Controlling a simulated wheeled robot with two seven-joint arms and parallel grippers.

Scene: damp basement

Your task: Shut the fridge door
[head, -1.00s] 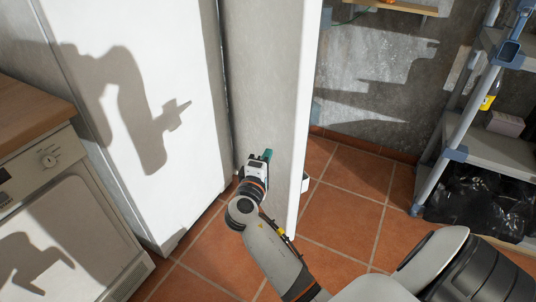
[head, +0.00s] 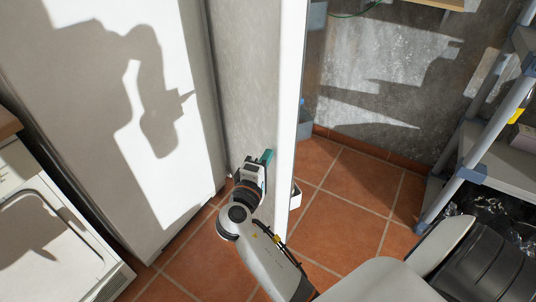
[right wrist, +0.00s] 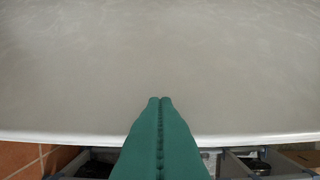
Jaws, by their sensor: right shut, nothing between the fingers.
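The fridge door (head: 245,85) stands open as a tall pale panel in the middle of the head view, its bright edge toward me. My right gripper (head: 265,160) is shut and empty, with green fingers at the door's left face. In the right wrist view the shut fingers (right wrist: 160,103) point at the flat pale door face (right wrist: 160,55); I cannot tell whether they touch it. The fridge's inside is hidden. My left gripper is out of view.
A tall white panel (head: 80,75) stands left of the door, with an arm's shadow on it. A white appliance (head: 40,235) is at lower left. A metal rack (head: 470,170) with a black bag stands at right. Tiled floor (head: 345,210) is clear between door and rack.

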